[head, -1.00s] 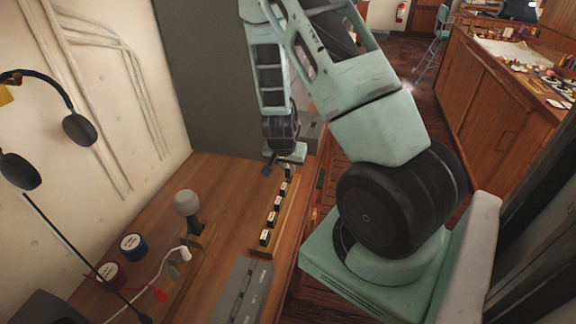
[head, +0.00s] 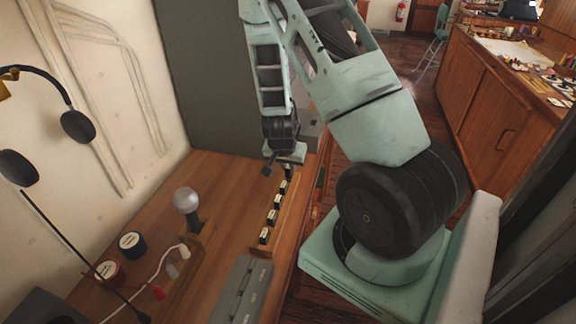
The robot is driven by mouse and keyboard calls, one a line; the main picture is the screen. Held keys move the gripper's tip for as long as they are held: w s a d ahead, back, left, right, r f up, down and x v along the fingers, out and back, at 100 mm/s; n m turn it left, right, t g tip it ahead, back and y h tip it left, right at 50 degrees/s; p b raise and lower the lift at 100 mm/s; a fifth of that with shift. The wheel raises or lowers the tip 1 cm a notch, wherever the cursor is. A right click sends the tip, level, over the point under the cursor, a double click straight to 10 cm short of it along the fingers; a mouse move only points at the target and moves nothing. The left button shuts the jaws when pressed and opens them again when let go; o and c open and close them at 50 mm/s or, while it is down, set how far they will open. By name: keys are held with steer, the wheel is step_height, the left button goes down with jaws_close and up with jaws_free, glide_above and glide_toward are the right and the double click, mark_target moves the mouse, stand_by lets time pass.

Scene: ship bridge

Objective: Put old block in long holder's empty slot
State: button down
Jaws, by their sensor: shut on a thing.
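The long holder (head: 265,250) is a narrow wooden rack on the desk. It carries a row of several small dark blocks (head: 271,217) with white labels. My gripper (head: 279,168) is over the far end of this row, pointing down. It is shut on a small dark block (head: 287,173) at the holder's far end; whether that block is seated in a slot or held above it cannot be told. The empty slot is not clearly visible, as my gripper hides the far end.
A grey case (head: 242,290) lies near the holder's near end. A grey-topped microphone (head: 187,202) stands left on a wooden base. A dark reel (head: 132,244), a red reel (head: 108,272) and a white cable (head: 165,262) lie further left. A grey panel (head: 225,80) stands behind.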

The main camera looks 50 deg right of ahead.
steer(key=shift+f+b, duration=1.15)
stand_by(3.1)
stand_by(0.3)
steer(key=c, duration=1.3)
jaws_free()
steer(key=shift+c, duration=0.2)
steer(key=p+v, duration=0.5)
steer(key=v, duration=1.2)
steer(key=shift+a+p, duration=0.2)
steer(key=shift+p, duration=0.1)
steer(key=shift+r, duration=0.1)
